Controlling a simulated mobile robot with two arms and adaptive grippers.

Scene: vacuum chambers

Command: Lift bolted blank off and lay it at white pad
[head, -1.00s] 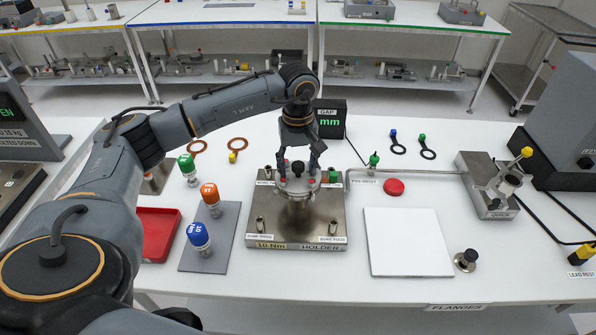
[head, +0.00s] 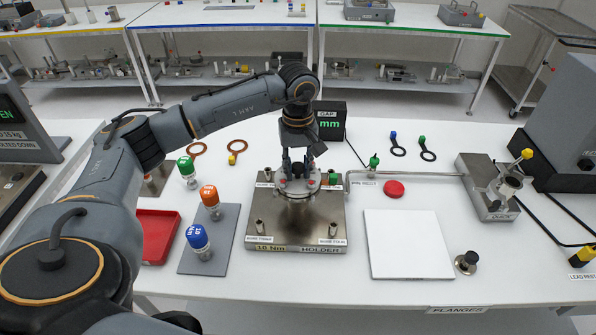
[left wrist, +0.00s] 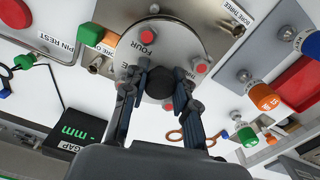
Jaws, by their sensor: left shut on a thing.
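The blank is a round steel disc (head: 300,196) with red-capped bolts and a black centre knob. It is at the steel holder block (head: 262,222); I cannot tell whether it touches the holder or is slightly raised. The left wrist view shows the disc (left wrist: 188,32) with lettering and the knob (left wrist: 162,84) between my fingers. My left gripper (head: 298,168) comes from above and is shut on the knob; it also shows in the left wrist view (left wrist: 160,95). The white pad (head: 408,245) lies empty to the right of the holder. My right gripper is not in view.
Blue (head: 198,237), orange (head: 210,196) and green (head: 187,167) capped tools stand left of the holder. A red tray (head: 157,235) is further left. A red disc (head: 394,188) and a metal rod (head: 405,173) lie behind the pad. A black-knobbed part (head: 467,261) stands right of it.

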